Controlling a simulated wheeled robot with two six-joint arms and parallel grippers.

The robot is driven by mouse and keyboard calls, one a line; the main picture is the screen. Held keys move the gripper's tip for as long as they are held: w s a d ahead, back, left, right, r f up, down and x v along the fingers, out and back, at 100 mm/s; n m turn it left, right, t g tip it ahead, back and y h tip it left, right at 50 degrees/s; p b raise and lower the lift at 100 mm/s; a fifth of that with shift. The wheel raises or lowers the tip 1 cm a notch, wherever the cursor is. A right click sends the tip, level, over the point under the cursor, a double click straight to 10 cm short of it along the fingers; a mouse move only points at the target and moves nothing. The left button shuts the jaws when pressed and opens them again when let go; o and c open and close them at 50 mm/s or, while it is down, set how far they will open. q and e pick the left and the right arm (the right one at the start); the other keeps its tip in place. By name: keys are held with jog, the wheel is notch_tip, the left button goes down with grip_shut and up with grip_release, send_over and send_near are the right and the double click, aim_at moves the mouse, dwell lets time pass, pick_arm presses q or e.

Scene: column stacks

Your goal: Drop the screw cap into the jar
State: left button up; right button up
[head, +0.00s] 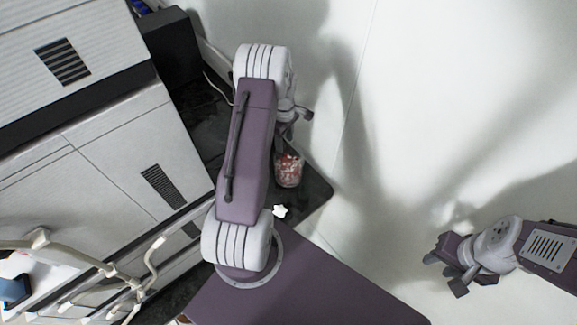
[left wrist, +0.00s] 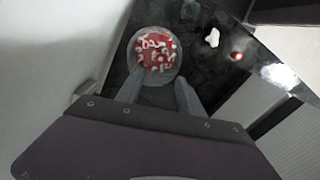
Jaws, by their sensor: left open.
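A clear jar (head: 288,172) filled with red and white pieces stands on the dark counter; the left wrist view looks down into its open mouth (left wrist: 157,48). A small round red thing with a pale centre (left wrist: 236,56) lies on the counter to the jar's right in the left wrist view; it may be the screw cap, but I cannot be sure. My left gripper (left wrist: 158,82) is open, its fingers apart by the jar's near rim, with nothing seen between them. In the head view its arm partly covers it. My right gripper (head: 445,272) is open and empty, away at the right.
A small white piece (head: 280,211) lies on the dark counter (head: 315,188) near the jar; it also shows in the left wrist view (left wrist: 212,38). Large grey machine cabinets (head: 130,150) stand on the left. The pale floor at right is clear.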

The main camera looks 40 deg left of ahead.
pick_arm(q)
notch_tip(320, 180, up, 5)
jog(key=shift+r+b, duration=0.1)
jog(key=shift+b, duration=0.3)
jog(key=shift+s, duration=0.1)
